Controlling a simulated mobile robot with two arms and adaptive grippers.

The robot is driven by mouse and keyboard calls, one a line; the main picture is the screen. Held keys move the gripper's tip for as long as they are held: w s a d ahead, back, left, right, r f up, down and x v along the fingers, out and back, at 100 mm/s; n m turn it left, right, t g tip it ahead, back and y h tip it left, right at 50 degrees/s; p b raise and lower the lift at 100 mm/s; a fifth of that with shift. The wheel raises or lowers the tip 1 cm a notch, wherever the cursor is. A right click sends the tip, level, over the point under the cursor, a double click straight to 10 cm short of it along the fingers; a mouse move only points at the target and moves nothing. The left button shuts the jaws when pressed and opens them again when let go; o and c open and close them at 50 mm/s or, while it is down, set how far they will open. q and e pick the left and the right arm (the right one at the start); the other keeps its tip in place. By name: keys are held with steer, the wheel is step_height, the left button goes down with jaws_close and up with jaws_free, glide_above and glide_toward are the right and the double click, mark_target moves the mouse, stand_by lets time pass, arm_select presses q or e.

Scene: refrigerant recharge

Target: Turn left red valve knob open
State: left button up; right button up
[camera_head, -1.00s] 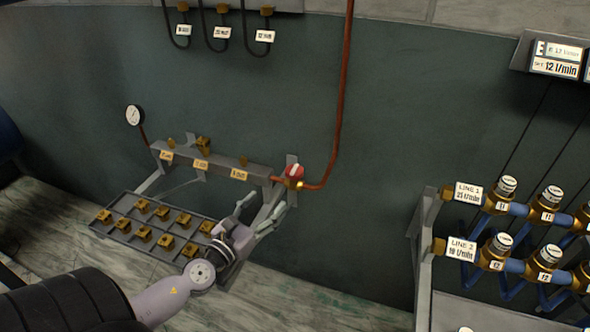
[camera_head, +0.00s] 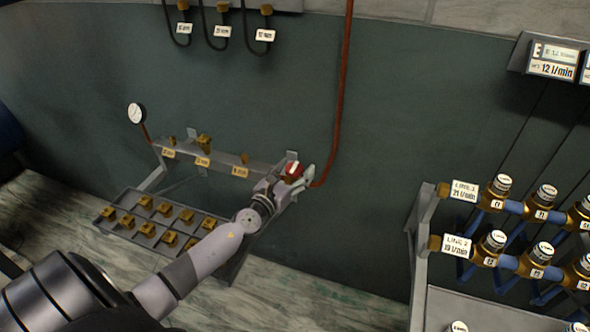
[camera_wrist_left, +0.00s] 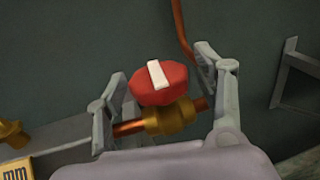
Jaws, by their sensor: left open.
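The red valve knob (camera_head: 292,168) with a white stripe sits on a brass valve at the right end of the wall manifold. In the left wrist view the red knob (camera_wrist_left: 158,83) lies between the fingers, above its brass body (camera_wrist_left: 171,118) on a copper pipe. My left gripper (camera_head: 289,178) is open, with one finger on each side of the valve. In the left wrist view both fingers of my left gripper (camera_wrist_left: 164,80) stand apart from the knob, with visible gaps. My right gripper is not in view.
A grey tray (camera_head: 170,222) of brass fittings lies below the manifold (camera_head: 218,166). A pressure gauge (camera_head: 137,113) is at the manifold's left. A copper pipe (camera_head: 341,100) rises up the wall. A rack with labelled valves (camera_head: 497,190) stands at right.

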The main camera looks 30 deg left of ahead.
arm_select(q)
steer(key=shift+c, duration=0.4)
steer(key=c, duration=1.1)
